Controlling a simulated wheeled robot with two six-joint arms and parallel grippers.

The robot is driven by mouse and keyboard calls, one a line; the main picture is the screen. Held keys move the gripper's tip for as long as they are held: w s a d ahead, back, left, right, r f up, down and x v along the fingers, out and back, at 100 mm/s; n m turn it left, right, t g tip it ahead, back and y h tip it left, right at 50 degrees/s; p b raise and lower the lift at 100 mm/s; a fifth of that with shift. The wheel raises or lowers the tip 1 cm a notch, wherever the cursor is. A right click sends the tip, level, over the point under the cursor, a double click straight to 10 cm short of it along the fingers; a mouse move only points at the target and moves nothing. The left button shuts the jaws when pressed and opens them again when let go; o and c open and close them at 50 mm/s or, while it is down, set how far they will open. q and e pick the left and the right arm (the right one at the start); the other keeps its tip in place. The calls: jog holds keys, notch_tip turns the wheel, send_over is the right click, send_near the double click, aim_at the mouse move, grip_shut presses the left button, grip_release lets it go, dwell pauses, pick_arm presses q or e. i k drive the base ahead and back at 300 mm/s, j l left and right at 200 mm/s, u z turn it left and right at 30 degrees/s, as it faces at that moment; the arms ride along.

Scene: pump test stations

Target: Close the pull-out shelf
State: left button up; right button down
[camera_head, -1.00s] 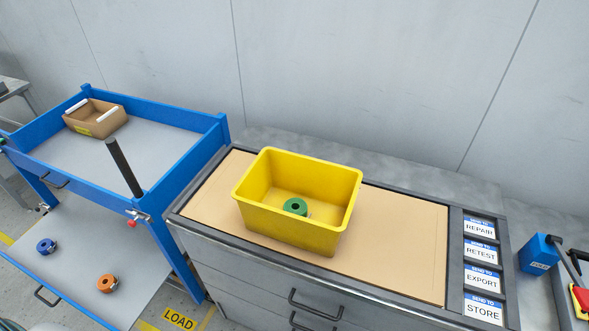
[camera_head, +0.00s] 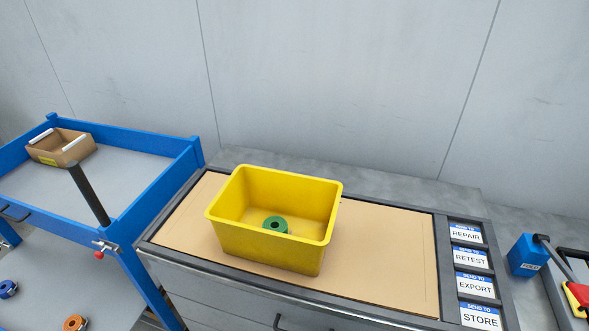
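The pull-out shelf (camera_head: 45,292) shows as a grey panel low in the blue cart (camera_head: 160,190) at the left. It appears extended toward me, and its front edge is cut off by the frame. A blue ring-shaped part (camera_head: 8,288) and an orange one (camera_head: 76,323) lie on it. Neither of my grippers is in view.
A yellow bin (camera_head: 270,250) holding a green part (camera_head: 274,224) stands on the workbench (camera_head: 390,260). Labelled slots (camera_head: 468,257) are at its right end. A cardboard box (camera_head: 60,147) sits on the cart's top. A blue box (camera_head: 527,255) is at the far right.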

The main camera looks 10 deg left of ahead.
aim_at(58, 279)
jog(key=u, duration=1.3)
jog(key=i+j+u, duration=0.1)
jog(key=j+u, duration=0.35)
jog(key=i+j+u, duration=0.15)
jog(key=j+u, duration=0.35)
